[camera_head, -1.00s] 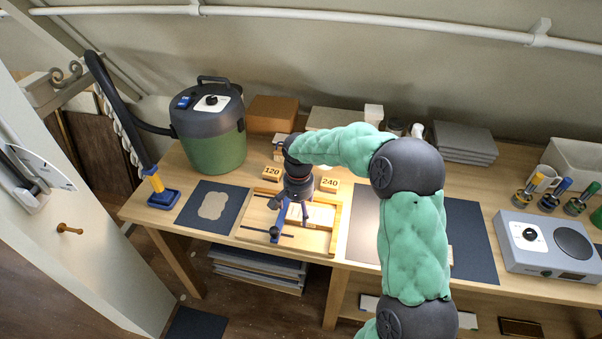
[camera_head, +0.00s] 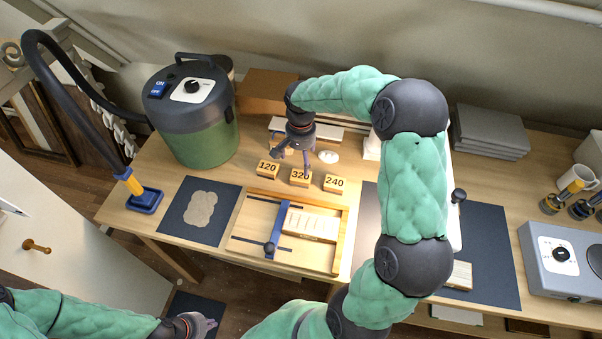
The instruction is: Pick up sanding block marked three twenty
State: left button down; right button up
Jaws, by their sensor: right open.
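The sanding block marked 320 (camera_head: 300,178) sits on the table between the block marked 120 (camera_head: 268,168) and the block marked 240 (camera_head: 334,183). My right gripper (camera_head: 293,158) is open and empty, with its fingers just behind and above the 320 block. One finger overlaps the block's far edge in the picture; I cannot tell whether it touches. My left gripper (camera_head: 208,325) is low at the left, in front of the table and away from the blocks. Its fingers are too small to read.
A wooden tray (camera_head: 340,240) with a blue clamp bar (camera_head: 277,228) lies in front of the blocks. A green vacuum (camera_head: 200,140) stands at the left, and a dark mat with a sanding sheet (camera_head: 201,210) lies before it. A grey device (camera_head: 560,262) is at the right.

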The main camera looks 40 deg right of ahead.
aim_at(301, 175)
notch_tip(301, 175, down, 4)
jog(key=shift+f+b, duration=0.25)
jog(key=shift+b, duration=0.25)
notch_tip(301, 175, down, 5)
jog(key=shift+s+b, duration=0.1)
jog(key=shift+b, duration=0.8)
jog(key=c, duration=1.4)
